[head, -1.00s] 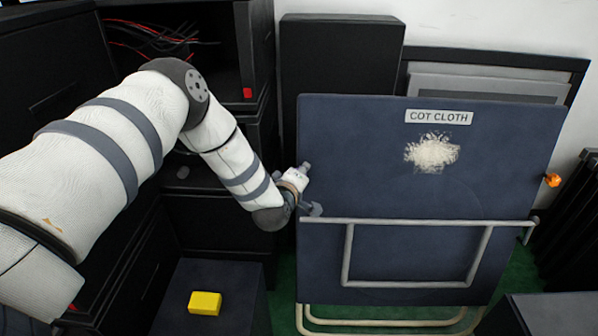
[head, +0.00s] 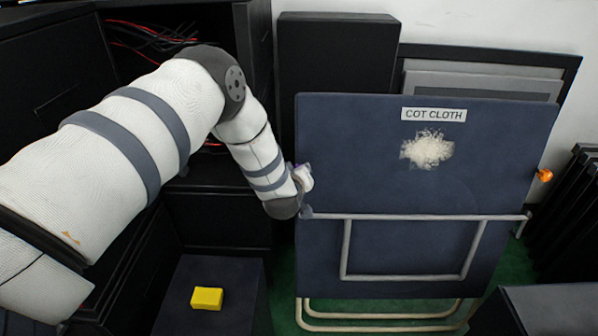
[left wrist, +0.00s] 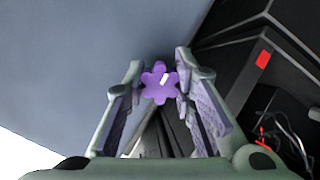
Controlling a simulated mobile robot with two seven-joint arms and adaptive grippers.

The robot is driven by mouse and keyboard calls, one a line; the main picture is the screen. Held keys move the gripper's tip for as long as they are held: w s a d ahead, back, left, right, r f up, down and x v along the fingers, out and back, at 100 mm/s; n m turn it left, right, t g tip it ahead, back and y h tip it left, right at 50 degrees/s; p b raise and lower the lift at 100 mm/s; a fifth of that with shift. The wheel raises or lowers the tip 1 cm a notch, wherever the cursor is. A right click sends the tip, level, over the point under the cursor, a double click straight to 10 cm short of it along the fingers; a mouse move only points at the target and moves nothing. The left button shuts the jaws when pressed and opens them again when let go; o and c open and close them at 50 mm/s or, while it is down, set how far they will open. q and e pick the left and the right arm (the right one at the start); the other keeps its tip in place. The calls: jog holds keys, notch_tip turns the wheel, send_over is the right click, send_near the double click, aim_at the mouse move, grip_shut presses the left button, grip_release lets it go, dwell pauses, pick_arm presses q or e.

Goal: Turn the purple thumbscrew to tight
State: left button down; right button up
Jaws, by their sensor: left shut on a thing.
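The purple thumbscrew (left wrist: 157,84) shows in the left wrist view as a lobed knob with a white mark at its upper right. It sits between the two fingers of my left gripper (left wrist: 158,78), which is shut on it. In the head view my left gripper (head: 303,180) is at the left edge of the dark blue panel (head: 400,180). The thumbscrew cannot be made out clearly there. Which setting the white mark stands at cannot be told. My right gripper is not in view.
The panel carries a "COT CLOTH" label (head: 433,115), a pale scuffed patch (head: 428,149) and a metal frame (head: 410,278). An orange knob (head: 545,175) is at its right edge. A yellow block (head: 207,298) lies on a dark box. Black cabinets stand close behind my left arm.

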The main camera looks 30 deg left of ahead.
pick_arm(q)
jog(key=shift+r, duration=0.1)
jog(key=c, duration=1.3)
grip_release()
jog(key=v, duration=1.2)
